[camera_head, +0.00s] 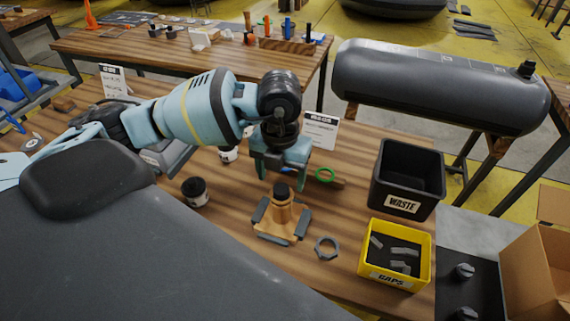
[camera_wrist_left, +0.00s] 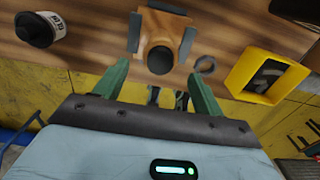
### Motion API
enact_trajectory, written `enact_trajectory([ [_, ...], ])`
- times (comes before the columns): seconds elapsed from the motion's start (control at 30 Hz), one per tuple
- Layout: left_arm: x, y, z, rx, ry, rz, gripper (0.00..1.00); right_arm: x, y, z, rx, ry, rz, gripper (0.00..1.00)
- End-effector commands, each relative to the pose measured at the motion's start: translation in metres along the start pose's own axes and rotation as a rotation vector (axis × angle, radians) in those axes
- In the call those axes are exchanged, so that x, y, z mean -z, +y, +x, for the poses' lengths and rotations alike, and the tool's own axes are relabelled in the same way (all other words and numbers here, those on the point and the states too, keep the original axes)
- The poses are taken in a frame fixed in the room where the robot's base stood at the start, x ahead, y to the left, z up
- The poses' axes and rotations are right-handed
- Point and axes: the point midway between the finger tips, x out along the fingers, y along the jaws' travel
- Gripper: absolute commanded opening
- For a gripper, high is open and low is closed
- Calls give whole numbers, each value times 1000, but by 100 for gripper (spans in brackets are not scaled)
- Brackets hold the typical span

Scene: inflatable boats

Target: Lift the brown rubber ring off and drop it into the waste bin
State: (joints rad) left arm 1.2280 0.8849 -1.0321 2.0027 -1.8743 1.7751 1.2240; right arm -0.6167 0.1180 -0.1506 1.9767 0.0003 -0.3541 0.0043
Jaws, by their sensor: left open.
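A tan-brown fixture (camera_head: 281,222) with a dark-topped upright post (camera_head: 283,190) stands on the wooden bench, held between grey blocks. The brown band around the post below the dark top may be the rubber ring; I cannot tell it apart clearly. My left gripper (camera_head: 281,172) is open and empty just above and behind the post top. In the left wrist view, the dark post top (camera_wrist_left: 160,60) lies between the green fingertips (camera_wrist_left: 158,72), with no visible contact. The black waste bin (camera_head: 382,205) stands to the right, open at the top. My right gripper is not seen.
A yellow caps box (camera_head: 372,271) with grey pieces stands in front of the bin. A labelled jar (camera_head: 195,191) stands left. A grey tube (camera_head: 435,85) lies behind the bin.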

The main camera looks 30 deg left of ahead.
Motion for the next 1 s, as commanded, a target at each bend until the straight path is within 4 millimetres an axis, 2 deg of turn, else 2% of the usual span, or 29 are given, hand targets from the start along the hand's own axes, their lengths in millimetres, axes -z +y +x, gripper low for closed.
enact_trajectory([
  [0.03,1,0,14,-3,10,0,70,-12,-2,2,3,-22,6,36],
  [0.1,1,0,23,-2,9,0,70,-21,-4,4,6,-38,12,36],
  [0.3,1,0,40,0,5,0,70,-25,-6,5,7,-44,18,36],
  [0.7,0,0,45,1,0,1,70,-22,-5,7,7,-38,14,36],
  [0.9,0,0,45,1,1,1,44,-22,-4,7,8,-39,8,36],
  [1.0,0,0,45,1,1,1,43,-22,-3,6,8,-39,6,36],
])
